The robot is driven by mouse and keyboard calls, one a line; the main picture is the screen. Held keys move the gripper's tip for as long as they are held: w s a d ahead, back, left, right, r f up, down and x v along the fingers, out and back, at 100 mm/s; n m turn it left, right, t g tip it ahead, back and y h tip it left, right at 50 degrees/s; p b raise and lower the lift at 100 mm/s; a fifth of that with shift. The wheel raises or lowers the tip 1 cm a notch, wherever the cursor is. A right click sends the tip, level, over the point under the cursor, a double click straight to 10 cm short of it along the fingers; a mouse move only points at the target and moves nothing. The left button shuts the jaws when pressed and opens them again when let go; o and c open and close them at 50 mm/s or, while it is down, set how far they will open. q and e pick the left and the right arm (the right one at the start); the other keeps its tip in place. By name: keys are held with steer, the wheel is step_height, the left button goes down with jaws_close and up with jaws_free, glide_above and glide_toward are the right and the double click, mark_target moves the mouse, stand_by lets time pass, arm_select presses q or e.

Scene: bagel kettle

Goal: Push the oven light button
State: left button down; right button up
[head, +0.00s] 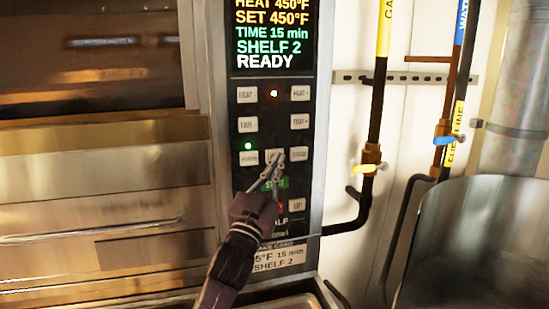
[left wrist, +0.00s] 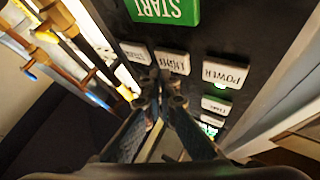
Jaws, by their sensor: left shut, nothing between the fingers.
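The light button is a small pale key on the black oven control panel (head: 318,130). In the head view it is partly covered by my left gripper (head: 276,164). In the left wrist view, the light button (left wrist: 172,62) shows upside down, with its lettering readable. My left gripper (left wrist: 160,84) is shut and empty, its fingertips right at the button's edge. I cannot tell whether they touch it. My right gripper is not in view.
The power button (left wrist: 225,73) and another pale button (head: 299,154) flank the light button. The green start button (left wrist: 163,10) is close by. A display (head: 272,35) reads READY. Pipes (head: 372,110) run to the panel's right; the steel oven front (head: 100,165) is at left.

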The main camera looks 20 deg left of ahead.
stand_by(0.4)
arm_select(q)
steer(key=shift+w, duration=0.1)
steer(key=shift+w+a, duration=0.25)
steer(key=shift+w, duration=0.05)
steer(key=shift+w+a, duration=0.15)
stand_by(0.7)
steer(key=shift+s+d, duration=0.4)
steer(key=shift+s, duration=0.15)
steer(key=s+d+p, duration=0.1)
steer(key=s+d, duration=0.2)
steer(key=s, duration=0.2)
steer(key=shift+d, duration=0.2)
stand_by(0.3)
